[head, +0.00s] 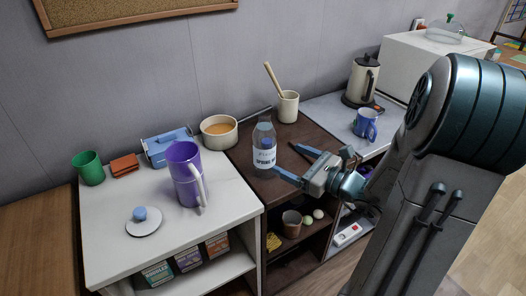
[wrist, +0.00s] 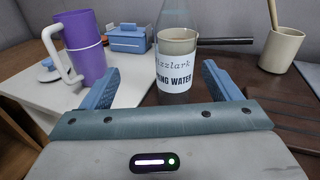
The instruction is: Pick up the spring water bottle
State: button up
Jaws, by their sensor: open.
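The spring water bottle (head: 264,148) is clear with a white label and stands upright on the dark brown top of the middle shelf unit. In the wrist view the bottle (wrist: 173,72) is ahead of my gripper, a little right of the middle between the fingers, with its label facing me and its top cut off. My gripper (head: 304,164) is open and empty just right of the bottle in the head view. Its two blue fingers also show in the wrist view (wrist: 161,84). I cannot tell whether the bottle's base reaches between the fingertips.
A purple pitcher (head: 183,172) stands on the white top to the left. A pan (head: 219,138) and a utensil crock (head: 288,107) are behind the bottle. A blue mug (head: 366,124) and a kettle (head: 361,82) are at the right.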

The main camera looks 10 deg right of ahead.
aim_at(274, 144)
jog(key=shift+m+t+h, duration=0.5)
jog(key=shift+m+t, duration=0.1)
jog(key=shift+m, duration=0.2)
jog(key=x, duration=0.2)
jog(key=d+x, duration=0.1)
jog(key=x, duration=0.2)
jog(key=w+x, duration=0.1)
jog(key=x, duration=0.2)
jog(key=shift+d, duration=0.25)
jog(key=shift+a+f+x, duration=0.1)
jog(key=shift+f+x, duration=0.1)
jog(key=shift+x, duration=0.7)
jog(key=shift+a+f+x, duration=0.1)
jog(key=shift+f+x, duration=0.05)
jog(key=shift+x, duration=0.75)
jog(key=shift+f+x, duration=0.2)
jog(key=shift+x, duration=0.65)
jog(key=shift+s, duration=0.1)
jog(key=c, duration=1.4)
jog(key=shift+r, duration=0.1)
